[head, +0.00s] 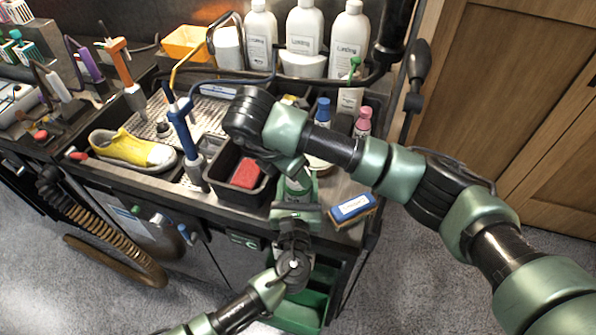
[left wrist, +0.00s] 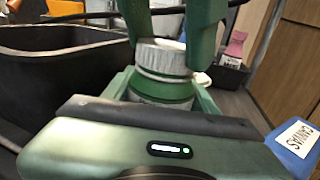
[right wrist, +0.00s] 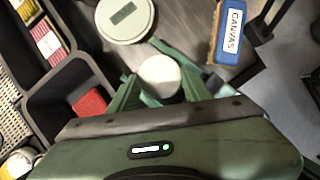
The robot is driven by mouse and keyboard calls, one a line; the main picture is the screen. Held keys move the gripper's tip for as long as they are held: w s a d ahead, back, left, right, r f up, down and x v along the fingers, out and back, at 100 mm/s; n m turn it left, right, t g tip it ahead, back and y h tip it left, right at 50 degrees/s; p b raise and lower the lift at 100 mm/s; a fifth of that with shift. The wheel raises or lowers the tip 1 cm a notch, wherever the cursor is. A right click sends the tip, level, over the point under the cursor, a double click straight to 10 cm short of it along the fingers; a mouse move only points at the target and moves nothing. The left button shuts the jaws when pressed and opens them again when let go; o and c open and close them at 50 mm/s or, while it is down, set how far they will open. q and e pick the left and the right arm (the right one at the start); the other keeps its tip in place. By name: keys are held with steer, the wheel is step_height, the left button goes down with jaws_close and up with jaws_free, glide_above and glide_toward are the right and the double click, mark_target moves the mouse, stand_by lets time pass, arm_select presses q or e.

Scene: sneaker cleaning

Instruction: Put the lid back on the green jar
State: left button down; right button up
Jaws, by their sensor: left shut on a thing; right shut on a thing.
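The green jar (left wrist: 165,94) stands upright between the fingers of my left gripper (left wrist: 163,100), which is shut on its body. The pale lid (left wrist: 162,57) is at the jar's mouth, level and directly above the green body. My right gripper (right wrist: 160,88) reaches down from above, shut on the lid, whose white top (right wrist: 160,75) shows between its fingers. In the head view the jar (head: 297,186) is mostly hidden by both grippers. I cannot tell whether the lid is fully seated.
A black bin with a red sponge (head: 246,174) stands just left of the jar. A blue canvas brush (head: 352,207) lies to the right near the counter edge. A round pale tin (right wrist: 125,18) sits behind the jar. A yellow sneaker (head: 130,150) lies further left.

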steer(key=m, duration=0.2)
steer(key=m+g, duration=0.1)
steer(key=m, duration=0.1)
steer(key=m+g+h, duration=0.1)
steer(key=m, duration=0.1)
steer(key=shift+w+a+r, duration=0.1)
steer(key=shift+w+a, duration=0.1)
steer(key=shift+w, duration=0.15)
steer(key=m+g, duration=0.1)
steer(key=m, duration=0.2)
steer(key=shift+w, duration=0.1)
steer(key=m+g, duration=0.1)
steer(key=m, duration=0.2)
steer(key=m+g, duration=0.1)
steer(key=m, duration=0.2)
steer(key=shift+w, duration=0.2)
steer(key=o, duration=1.3)
steer(key=shift+d, duration=0.1)
steer(key=shift+r, duration=2.15)
steer(key=shift+c, duration=0.4)
